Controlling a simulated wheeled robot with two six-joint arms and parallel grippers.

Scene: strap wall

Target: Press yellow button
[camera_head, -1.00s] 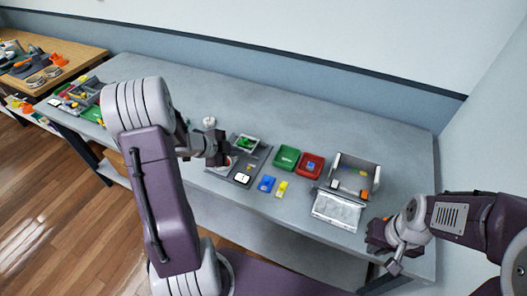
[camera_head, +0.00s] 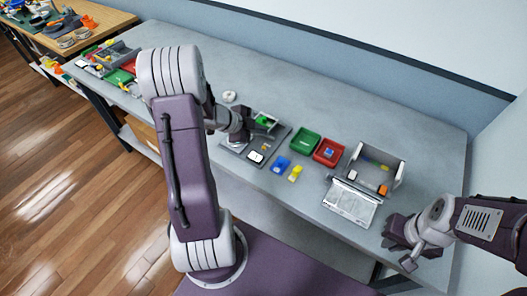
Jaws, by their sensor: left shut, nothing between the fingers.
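A dark grey panel (camera_head: 238,150) lies on the table, with a white display (camera_head: 256,157) at its front and a green piece in a tray (camera_head: 264,119) at its back. My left gripper (camera_head: 266,131) is shut and empty, low over the panel's middle, and it hides part of the panel. I cannot tell whether it touches the panel. I cannot clearly make out a yellow button; a small yellowish spot shows on the panel just in front of the fingers. My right gripper (camera_head: 398,246) is at the table's front right edge, too unclear to judge its jaws.
A blue piece (camera_head: 281,165) and a yellow piece (camera_head: 295,174) lie right of the panel. Behind them are a green tray (camera_head: 305,142) and a red tray (camera_head: 328,152). A grey box (camera_head: 384,160) with a pale front flap (camera_head: 350,203) stands at the right.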

